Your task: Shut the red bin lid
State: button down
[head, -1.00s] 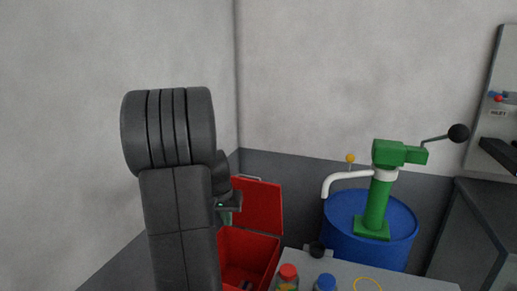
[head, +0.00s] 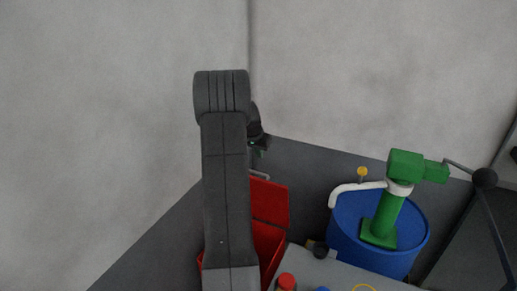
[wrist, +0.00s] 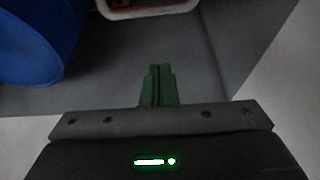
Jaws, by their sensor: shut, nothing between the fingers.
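The red bin (head: 268,245) stands in the corner, partly hidden behind my arm. Its red lid (head: 270,203) is open, raised upright at the back, with a pale handle (head: 259,175) on its top edge. My gripper (head: 262,145) is above the lid's top edge in the head view, partly hidden by my arm. In the wrist view its green fingers (wrist: 158,85) are together with nothing between them. A pale curved bar (wrist: 148,12) shows at the top of that view; I cannot tell for sure whether it is the lid handle.
A blue drum (head: 350,245) with a green pump (head: 385,215) stands right of the bin; the drum seems to show in the wrist view (wrist: 30,45). Walls close the corner behind.

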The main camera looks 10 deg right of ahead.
jog(key=f, duration=0.1)
jog(key=s+f+p, duration=0.1)
jog(key=f, duration=0.1)
jog(key=a+f, duration=0.1)
jog(key=f, duration=0.1)
jog(key=shift+s+f, duration=0.25)
jog(key=shift+s, duration=0.05)
jog(key=shift+f, duration=0.1)
dwell(0.3)
